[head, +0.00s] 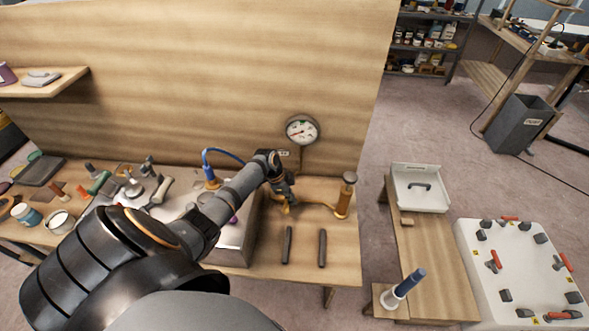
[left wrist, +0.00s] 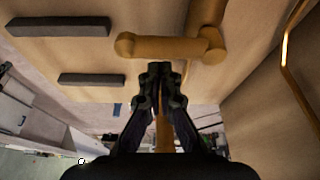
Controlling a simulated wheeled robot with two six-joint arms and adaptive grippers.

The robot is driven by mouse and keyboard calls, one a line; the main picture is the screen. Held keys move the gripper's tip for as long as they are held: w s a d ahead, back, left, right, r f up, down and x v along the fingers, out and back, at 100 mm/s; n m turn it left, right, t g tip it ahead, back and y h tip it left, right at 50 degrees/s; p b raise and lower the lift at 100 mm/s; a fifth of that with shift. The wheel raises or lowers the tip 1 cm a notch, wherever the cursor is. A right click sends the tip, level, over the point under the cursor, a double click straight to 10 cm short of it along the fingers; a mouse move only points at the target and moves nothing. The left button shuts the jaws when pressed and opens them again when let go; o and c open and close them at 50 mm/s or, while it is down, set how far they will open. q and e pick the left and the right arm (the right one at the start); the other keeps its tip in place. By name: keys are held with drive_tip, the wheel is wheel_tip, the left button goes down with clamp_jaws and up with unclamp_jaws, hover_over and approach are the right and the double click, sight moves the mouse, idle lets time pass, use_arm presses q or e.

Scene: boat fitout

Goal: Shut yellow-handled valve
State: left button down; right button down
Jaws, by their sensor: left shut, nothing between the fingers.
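Brass-coloured pipework (head: 320,207) runs along the workbench below a round pressure gauge (head: 302,130). My left gripper (head: 287,201) is over the left end of this pipework and hides part of it. In the left wrist view, my left gripper (left wrist: 160,72) has its fingers together, with nothing visible between them. Its tips are close to a yellow-brown bar with a rounded end (left wrist: 160,46); I cannot tell whether they touch it. I cannot clearly make out which part is the yellow valve handle, or its angle. My right gripper is not in view.
A brass cylinder (head: 345,195) stands at the pipework's right end. Two dark bars (head: 322,248) lie in front. A wooden panel (head: 200,75) rises behind.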

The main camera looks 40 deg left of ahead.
use_arm(q)
drive_tip(key=shift+s+a, duration=0.2)
drive_tip(key=shift+s, duration=0.05)
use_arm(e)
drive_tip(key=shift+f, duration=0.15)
use_arm(q)
drive_tip(key=shift+d, duration=0.1)
idle(0.4)
